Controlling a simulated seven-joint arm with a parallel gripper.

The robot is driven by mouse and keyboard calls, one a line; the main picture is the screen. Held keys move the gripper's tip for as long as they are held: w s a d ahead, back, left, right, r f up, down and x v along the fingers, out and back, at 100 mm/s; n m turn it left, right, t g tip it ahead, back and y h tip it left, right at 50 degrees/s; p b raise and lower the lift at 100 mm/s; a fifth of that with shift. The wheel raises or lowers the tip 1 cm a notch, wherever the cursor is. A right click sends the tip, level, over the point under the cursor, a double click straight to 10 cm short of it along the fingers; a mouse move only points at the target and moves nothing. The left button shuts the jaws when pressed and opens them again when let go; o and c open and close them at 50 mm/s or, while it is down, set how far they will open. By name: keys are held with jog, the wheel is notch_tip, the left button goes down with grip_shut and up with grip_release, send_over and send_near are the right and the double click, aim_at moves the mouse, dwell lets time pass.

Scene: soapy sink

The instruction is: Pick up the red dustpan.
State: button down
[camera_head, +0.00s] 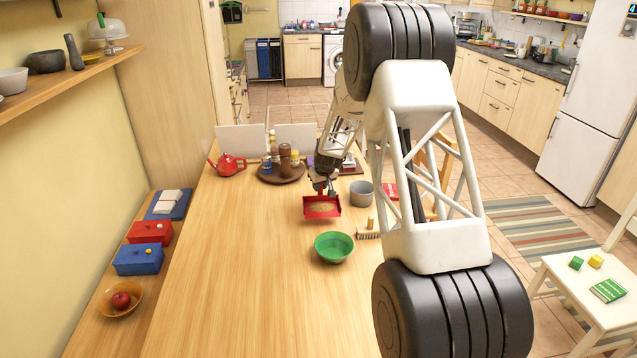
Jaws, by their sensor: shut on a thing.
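The red dustpan (322,207) is in the middle of the wooden table (230,270), in the head camera view. Its open pan faces the camera, with some tan matter inside. My gripper (325,188) is right behind and above the pan, shut on the dustpan at its handle side. The fingers are small and dark here, and the handle is mostly hidden by them. I cannot tell whether the pan touches the table or hangs just above it.
A green bowl (334,247) stands in front of the dustpan. A brush (369,231) and grey pot (361,193) are to its right. A round brown tray (281,173) with shakers and a red teapot (228,163) are behind left. The table's left front is clear.

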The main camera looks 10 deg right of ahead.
jog(key=shift+s, duration=0.45)
jog(key=shift+w+r, duration=0.1)
jog(key=shift+r, duration=0.05)
dwell(0.4)
jog(key=shift+w+d+r, duration=0.2)
jog(key=shift+w+r, duration=0.15)
jog(key=shift+w, duration=0.05)
jog(key=w+d+r+n+y, duration=0.1)
jog(key=w+d+r+n, duration=0.1)
jog(key=r, duration=0.4)
jog(key=w+d+r+n+g+y, duration=0.1)
jog(key=w+d+r+n, duration=0.2)
jog(key=w+r+n, duration=0.1)
jog(key=w+d+r+n+y, duration=0.1)
jog(key=w+d+r+n, duration=0.1)
jog(key=w+r, duration=0.3)
notch_tip(320, 180, up, 4)
jog(key=shift+w+d+r+n+g, duration=0.1)
jog(key=shift+w+d+n+g, duration=0.25)
jog(key=shift+n, duration=0.35)
jog(key=shift+y, duration=0.3)
jog(key=shift+s+d+f+t+y, duration=0.1)
jog(key=shift+s+f+t+y, duration=0.15)
jog(key=shift+f, duration=0.3)
jog(key=shift+s+d+f+t+y, duration=0.15)
jog(key=shift+f+t, duration=0.15)
jog(key=shift+f, duration=0.2)
jog(key=shift+d+f, duration=0.1)
jog(key=shift+f, duration=0.1)
